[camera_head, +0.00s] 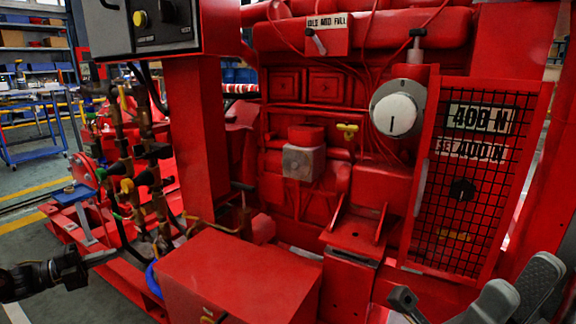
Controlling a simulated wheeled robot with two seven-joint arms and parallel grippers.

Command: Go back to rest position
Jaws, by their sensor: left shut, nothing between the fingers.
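My left gripper (101,257) comes in low from the left edge on its dark arm. It is shut and empty, its pale fingertips pointing right, in front of the pumpset's lower left pipework. Grey and white links of my right arm stand at the lower right corner. A dark angular part (405,302) by them at the bottom edge seems to be my right gripper. It is cut off by the frame, so its jaws and anything in them cannot be made out. The red diesel pumpset (300,225) fills the middle of the view.
A red box (240,280) juts out at the front centre. A black mesh guard (465,190) stands close to my right arm. A grey control box (135,28) hangs at the upper left. Pipes and valves (140,170) crowd the left side. Open floor shows at the far left.

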